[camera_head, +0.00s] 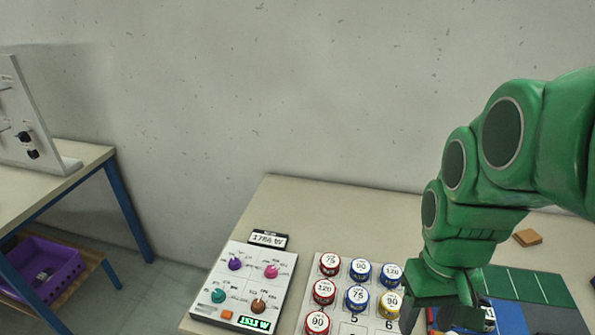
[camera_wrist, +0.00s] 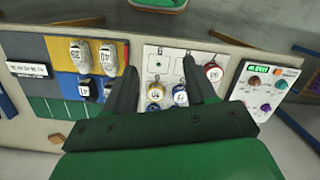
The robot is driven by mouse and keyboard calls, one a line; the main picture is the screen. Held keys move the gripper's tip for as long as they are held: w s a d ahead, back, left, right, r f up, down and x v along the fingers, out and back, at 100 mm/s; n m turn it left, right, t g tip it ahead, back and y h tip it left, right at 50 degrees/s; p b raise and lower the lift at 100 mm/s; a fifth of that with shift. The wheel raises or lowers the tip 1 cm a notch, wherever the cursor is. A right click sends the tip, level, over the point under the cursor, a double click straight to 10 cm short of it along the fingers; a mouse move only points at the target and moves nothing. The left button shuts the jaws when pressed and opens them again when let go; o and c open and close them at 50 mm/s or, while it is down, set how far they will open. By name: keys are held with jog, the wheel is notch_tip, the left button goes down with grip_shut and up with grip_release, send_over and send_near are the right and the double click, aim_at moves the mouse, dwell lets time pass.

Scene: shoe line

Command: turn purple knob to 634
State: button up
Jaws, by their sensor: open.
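The purple knob (camera_head: 235,264) sits at the upper left of a white control panel (camera_head: 210,290) in the head view. A pink knob (camera_head: 271,271), a teal knob (camera_head: 218,296) and a brown knob (camera_head: 258,306) share the panel. A green display (camera_head: 254,323) is at its lower right; its digits are hard to read. My gripper (camera_head: 440,308) is open and empty, well to the right of the panel. In the wrist view the panel (camera_wrist: 285,71) is at the right, apart from my open gripper (camera_wrist: 158,72).
A board of numbered red, blue and yellow round containers (camera_head: 357,298) lies between panel and gripper. A small dark sign (camera_head: 268,239) stands behind the panel. Shoes (camera_wrist: 80,57) lie on coloured mats in the wrist view. A brown block (camera_head: 527,237) lies at the right.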

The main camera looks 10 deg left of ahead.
jog(key=w+a+n, duration=0.5)
jog(key=w+a, duration=0.4)
jog(key=w, duration=0.2)
jog(key=n+t, duration=0.1)
jog(key=n, duration=1.1)
send_near(234, 260)
jog(key=shift+f, duration=0.1)
jog(key=shift+s+f, duration=0.15)
jog(key=shift+f, duration=1.8)
jog(key=shift+s+f, duration=0.1)
jog(key=shift+f, duration=1.9)
jog(key=shift+c, duration=0.2)
grip_shut()
